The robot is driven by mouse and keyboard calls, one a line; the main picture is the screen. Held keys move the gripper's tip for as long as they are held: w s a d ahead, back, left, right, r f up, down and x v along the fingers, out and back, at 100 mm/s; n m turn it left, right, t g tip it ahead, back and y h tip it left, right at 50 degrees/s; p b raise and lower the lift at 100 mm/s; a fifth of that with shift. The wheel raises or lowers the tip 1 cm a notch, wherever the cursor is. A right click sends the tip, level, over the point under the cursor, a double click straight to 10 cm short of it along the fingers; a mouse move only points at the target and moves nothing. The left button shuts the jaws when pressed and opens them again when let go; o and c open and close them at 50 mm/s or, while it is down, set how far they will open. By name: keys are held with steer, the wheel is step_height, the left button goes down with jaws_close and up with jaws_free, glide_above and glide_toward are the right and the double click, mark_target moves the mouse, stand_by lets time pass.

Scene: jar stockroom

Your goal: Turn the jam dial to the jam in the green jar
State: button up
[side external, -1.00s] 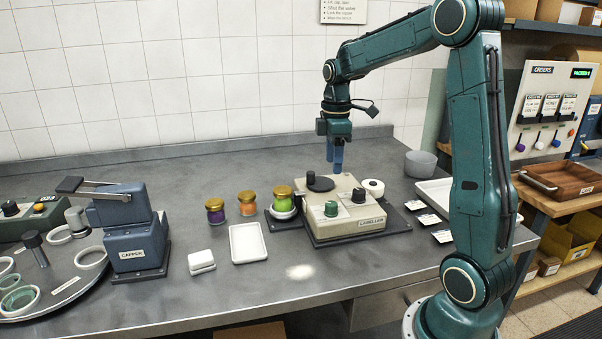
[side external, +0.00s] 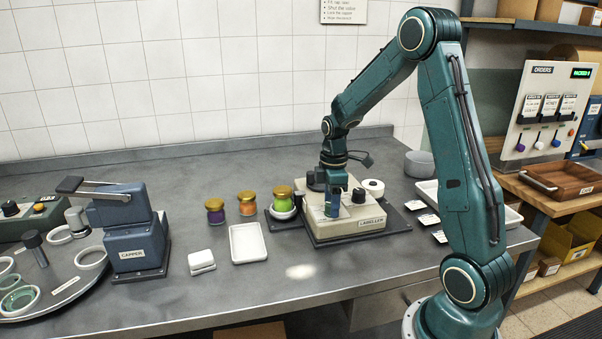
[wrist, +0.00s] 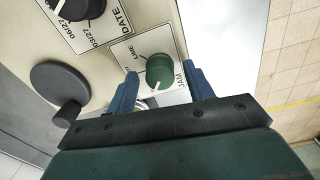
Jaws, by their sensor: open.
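The jam dial is a green knob (wrist: 159,70) on the labeller's face, with "JAM" beside it and "LIME" among the small words around it. A white pointer mark shows low on the knob; which word it faces I cannot tell. My gripper (wrist: 163,83) is open, with a blue finger on each side of the dial. In the side view my gripper (side external: 332,207) is low over the front of the labeller (side external: 357,225) and hides the dial. The green jar (side external: 283,203) has a gold lid and stands on a white round rest left of the labeller.
A purple jar (side external: 215,211) and an orange jar (side external: 247,203) stand left of the green jar. A black date dial (wrist: 84,6) and a black round part (wrist: 60,86) are close to the gripper. A white tray (side external: 248,243) lies in front; a capper (side external: 130,230) stands left.

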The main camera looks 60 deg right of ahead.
steer(key=shift+f, duration=0.25)
steer(key=c, duration=1)
steer(key=shift+o, duration=0.2)
